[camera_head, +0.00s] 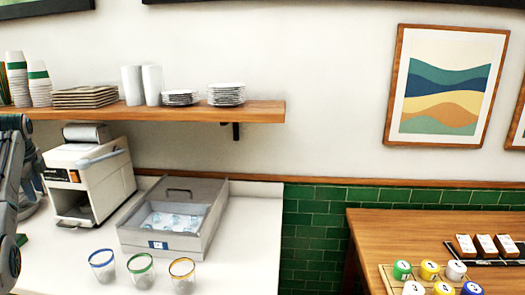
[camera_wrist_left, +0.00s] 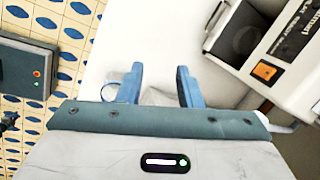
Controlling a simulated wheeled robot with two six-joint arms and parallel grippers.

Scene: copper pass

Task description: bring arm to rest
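My left gripper (camera_wrist_left: 160,72) shows in the left wrist view with its two blue fingers apart. It is open, and nothing is gripped between the fingers. Pale counter surface lies beyond them. In the head view, part of my left arm stands at the left edge, beside the white machine (camera_head: 90,175). The machine also shows at the upper right of the left wrist view (camera_wrist_left: 285,50). A blue-rimmed glass (camera_head: 103,268) stands on the counter; a blue rim (camera_wrist_left: 108,92) shows beside the left finger in the wrist view. My right gripper is in neither view.
Green-rimmed (camera_head: 140,270) and yellow-rimmed (camera_head: 182,275) glasses stand at the counter's front. Behind them is a grey open bin (camera_head: 200,240) with clear contents. A wooden shelf (camera_head: 170,112) holds cups and plates above. A wooden table (camera_head: 400,225) with coloured pieces stands right, beyond a gap.

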